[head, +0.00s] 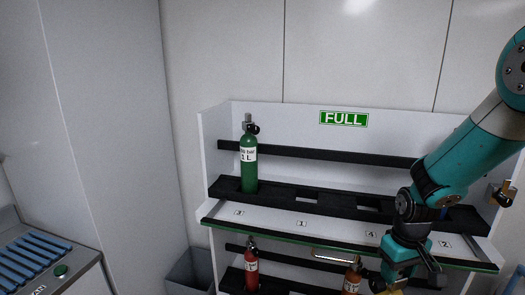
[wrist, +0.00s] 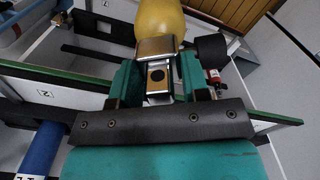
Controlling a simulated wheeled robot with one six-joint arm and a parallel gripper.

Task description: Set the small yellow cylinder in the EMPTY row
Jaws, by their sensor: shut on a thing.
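The small yellow cylinder (wrist: 160,20) is at the top of the wrist view, with its metal valve between the fingers of my gripper (wrist: 158,78). My gripper is shut on it. In the head view, my gripper (head: 398,270) is at the lower right, in front of the lower part of the rack, with only a bit of yellow (head: 386,290) showing at the bottom edge. The upper row of the rack (head: 215,160) carries a green FULL sign (head: 344,119). No EMPTY sign is in view. The yellow cylinder's base is hidden.
A green cylinder (head: 249,165) stands at the upper row's left. A red cylinder (head: 251,270) and an orange-brown one (head: 352,280) are in the lower row. A blue cylinder (wrist: 40,150) shows in the wrist view. A grey bin (head: 190,275) stands left of the rack.

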